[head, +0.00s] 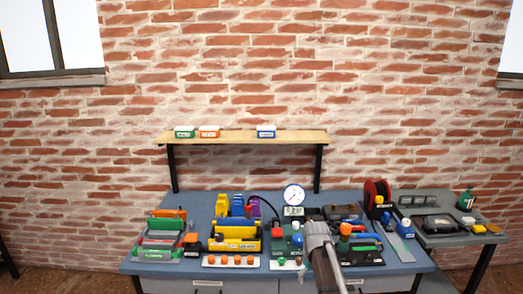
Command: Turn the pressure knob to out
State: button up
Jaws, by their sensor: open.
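A round white dial gauge (293,195) stands upright at the back middle of the blue-grey bench (180,203), above a small display box (294,212). A dark green unit (279,243) sits in front of it, left of my arm. A pale strip (274,265) with a small green knob (282,261) lies at the front edge. I cannot tell which part is the pressure knob; no label is readable. My gripper (318,243) is at the end of my grey arm, over the front middle of the bench, right of the green unit. It is open; its fingertips are not clear and no held thing shows.
A strip with several orange knobs (231,261) and a yellow toolbox (236,233) lie left. An orange-topped tool (345,230) and a red reel (376,195) stand right. A wooden shelf (240,137) with 3 small boxes hangs above. The bench is crowded; its back left is clearer.

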jog(key=s+f+m+b, duration=0.1)
jog(key=s+f+m, duration=0.1)
jog(key=s, duration=0.6)
jog(key=s+f+m+b, duration=0.1)
jog(key=s+m+b, duration=0.1)
jog(key=s, duration=0.5)
jog(key=shift+s+f+m, duration=0.35)
jog(key=shift+s+m, duration=0.05)
jog(key=shift+m, duration=0.1)
jog(key=shift+d, duration=0.1)
dwell(0.8)
